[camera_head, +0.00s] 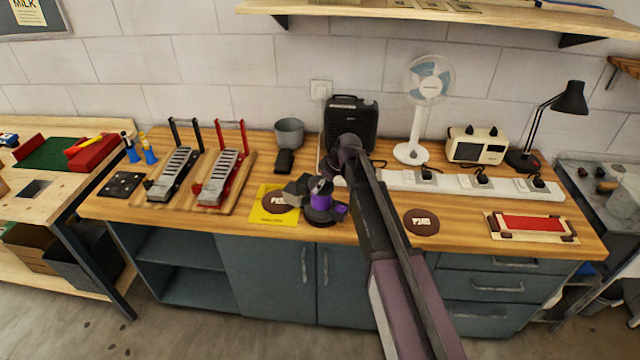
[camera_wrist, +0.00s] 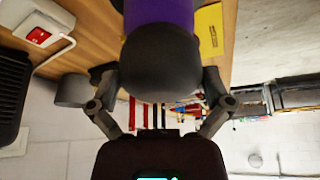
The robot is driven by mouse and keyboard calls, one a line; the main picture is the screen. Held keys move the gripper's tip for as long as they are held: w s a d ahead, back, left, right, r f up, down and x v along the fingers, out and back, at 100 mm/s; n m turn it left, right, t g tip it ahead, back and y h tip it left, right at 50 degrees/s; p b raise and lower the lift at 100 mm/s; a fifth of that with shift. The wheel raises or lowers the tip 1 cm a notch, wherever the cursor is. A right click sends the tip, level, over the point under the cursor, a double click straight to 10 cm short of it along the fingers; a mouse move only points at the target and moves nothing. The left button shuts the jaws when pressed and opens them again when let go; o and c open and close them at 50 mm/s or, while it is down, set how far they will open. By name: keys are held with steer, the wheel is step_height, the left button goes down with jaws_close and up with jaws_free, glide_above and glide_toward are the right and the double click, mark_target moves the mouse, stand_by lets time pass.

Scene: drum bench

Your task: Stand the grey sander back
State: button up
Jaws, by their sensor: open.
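A dark grey sander with a purple band (camera_head: 320,186) is on the bench near its front edge, beside a yellow sheet. In the wrist view its rounded dark end (camera_wrist: 160,65) and purple body fill the space between my fingers. My gripper (camera_head: 302,188) is open around or just short of the sander; I cannot tell whether the fingers touch it. My arm crosses the head view from the lower right. The sander's lower part is partly covered, and its exact tilt is unclear.
A yellow sheet (camera_head: 266,214) with a brown disc lies left of the sander. A brown disc (camera_head: 421,222) lies right of my arm. A grey cup (camera_head: 289,133), black heater (camera_head: 366,115), white fan (camera_head: 411,153) and power strip (camera_head: 398,180) stand behind. Pedals on a board (camera_head: 152,203) are left.

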steer(key=p+v, duration=0.8)
steer(key=v, duration=0.2)
stand_by(1.0)
steer(key=s+d+f+m+g+h, duration=0.1)
steer(key=s+d+m+h, duration=0.1)
steer(key=s+d+m, duration=0.4)
steer(key=s+d+f+m+g+h, duration=0.1)
steer(key=s+d+m+h, duration=0.1)
steer(key=s+d+m, duration=0.5)
steer(key=s+d, duration=0.5)
steer(key=s, duration=0.6)
steer(key=shift+d+h, duration=0.35)
steer(key=shift+h, duration=0.05)
steer(key=shift+w, duration=0.1)
stand_by(0.4)
